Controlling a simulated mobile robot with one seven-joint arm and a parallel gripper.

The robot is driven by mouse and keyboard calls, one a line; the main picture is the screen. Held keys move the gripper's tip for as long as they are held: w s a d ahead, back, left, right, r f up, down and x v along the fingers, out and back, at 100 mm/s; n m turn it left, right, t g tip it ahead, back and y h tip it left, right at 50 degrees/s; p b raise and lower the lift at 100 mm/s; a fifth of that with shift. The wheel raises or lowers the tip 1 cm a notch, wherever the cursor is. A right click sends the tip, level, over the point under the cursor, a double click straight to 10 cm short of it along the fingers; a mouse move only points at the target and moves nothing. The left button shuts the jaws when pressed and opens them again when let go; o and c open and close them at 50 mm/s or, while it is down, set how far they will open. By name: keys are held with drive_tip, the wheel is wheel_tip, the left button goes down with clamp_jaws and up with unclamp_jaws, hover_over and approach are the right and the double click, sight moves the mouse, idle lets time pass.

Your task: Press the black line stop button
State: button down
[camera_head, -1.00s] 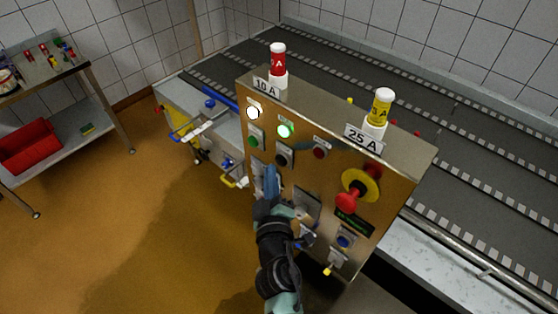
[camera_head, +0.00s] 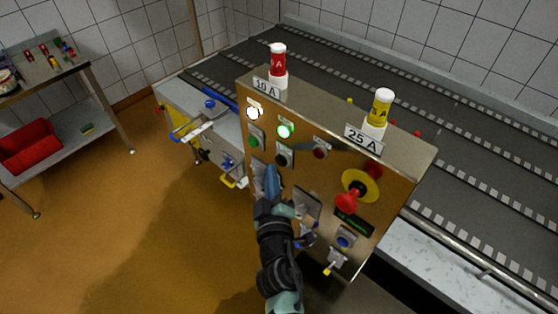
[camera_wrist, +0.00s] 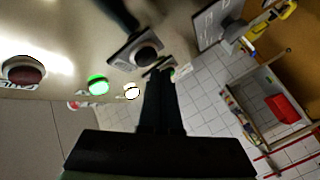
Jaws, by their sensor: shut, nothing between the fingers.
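The black button (camera_head: 284,156) sits on a square plate on the steel control panel (camera_head: 300,185), right of the green button (camera_head: 254,141). It also shows in the wrist view as a dark round cap (camera_wrist: 146,54), left of and above my fingertips. My gripper (camera_head: 271,170) is shut and empty, in front of the panel just below and left of the black button in the head view. In the wrist view its dark fingers (camera_wrist: 160,78) point at the panel side. I cannot tell the exact gap between fingertips and panel.
A lit green lamp (camera_head: 285,131), a white lamp (camera_head: 253,112) and a dark red button (camera_head: 320,151) are close by. A red emergency knob (camera_head: 347,201) on yellow sticks out at the right. A conveyor (camera_head: 465,150) runs behind. Open floor (camera_head: 110,220) lies left.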

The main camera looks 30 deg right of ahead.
drive_tip(key=shift+w+d, duration=0.1)
drive_tip(key=shift+d, duration=0.25)
drive_tip(key=shift+w+d+p, duration=0.15)
drive_tip(key=shift+d+p, duration=0.2)
drive_tip(key=shift+d, duration=0.15)
idle(0.8)
drive_tip(key=shift+a, duration=0.1)
drive_tip(key=shift+s+a+b, duration=0.35)
drive_tip(key=shift+a+b, duration=0.2)
drive_tip(key=shift+a, duration=0.25)
drive_tip(key=a+b, duration=0.1)
drive_tip(key=s+a+b, duration=0.1)
drive_tip(key=a, duration=0.1)
drive_tip(key=a+b, duration=0.1)
drive_tip(key=shift+s+a, duration=0.3)
drive_tip(key=shift+a, duration=0.05)
idle(0.6)
